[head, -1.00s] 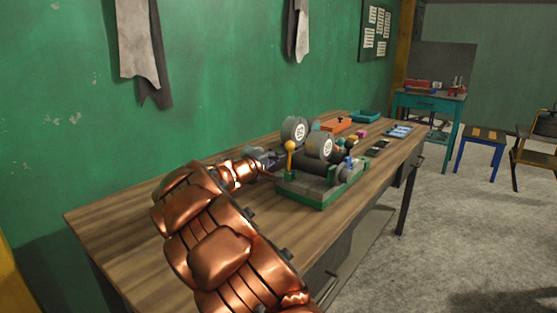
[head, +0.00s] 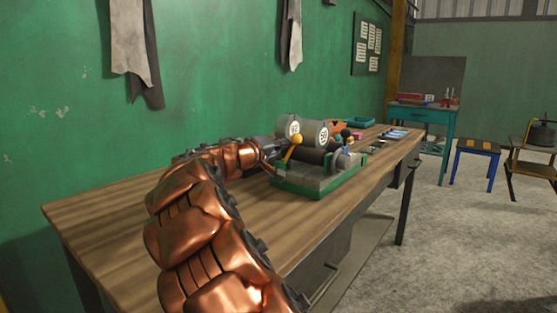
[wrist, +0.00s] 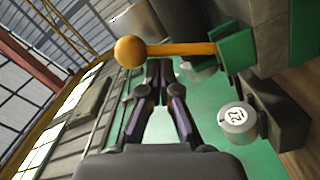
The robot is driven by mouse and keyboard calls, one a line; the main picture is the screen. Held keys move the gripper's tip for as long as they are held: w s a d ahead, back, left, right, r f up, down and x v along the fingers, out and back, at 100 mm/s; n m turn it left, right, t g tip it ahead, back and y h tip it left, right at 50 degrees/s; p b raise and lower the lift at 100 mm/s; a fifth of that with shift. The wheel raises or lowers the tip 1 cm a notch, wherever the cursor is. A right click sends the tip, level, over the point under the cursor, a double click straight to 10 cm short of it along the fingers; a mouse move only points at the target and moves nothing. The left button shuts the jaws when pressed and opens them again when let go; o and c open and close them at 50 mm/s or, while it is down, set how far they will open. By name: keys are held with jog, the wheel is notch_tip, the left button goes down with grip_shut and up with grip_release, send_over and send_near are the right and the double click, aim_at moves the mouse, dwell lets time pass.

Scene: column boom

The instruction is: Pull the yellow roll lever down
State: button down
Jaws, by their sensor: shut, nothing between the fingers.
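The yellow roll lever (head: 290,152), a rod with a ball on top, stands at the left end of a green and grey roller machine (head: 318,183) on the bench. It leans to the right in the head view. In the wrist view the lever (wrist: 180,49) runs across the picture from its ball to a green block. My gripper (wrist: 159,64) is shut and empty, its fingertips close beside the rod near the ball. I cannot tell whether they touch it. In the head view my gripper (head: 270,149) is small, just left of the lever.
Two grey rollers (head: 316,133) with white number labels sit behind the lever. Small coloured items and a teal tray (head: 358,122) lie farther along the wooden bench (head: 110,213). A green wall (head: 220,65) runs behind the bench. Bare bench lies left of the machine.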

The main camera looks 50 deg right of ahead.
jog(key=s+m+b, duration=0.1)
jog(key=m+b, duration=0.1)
jog(key=b, duration=0.2)
jog(key=s+f+m+b, duration=0.1)
jog(key=m+b, duration=0.1)
jog(key=b, duration=0.3)
jog(key=s+f+m+b, duration=0.1)
jog(key=m+b, duration=0.1)
jog(key=b, duration=0.2)
jog(key=shift+s+d+f+b, duration=0.1)
jog(key=shift+s+d+b, duration=0.1)
jog(key=shift+s+b, duration=0.2)
jog(key=shift+m, duration=0.3)
jog(key=w+a+r+p, duration=0.1)
jog(key=a+r+p, duration=0.3)
jog(key=a, duration=0.7)
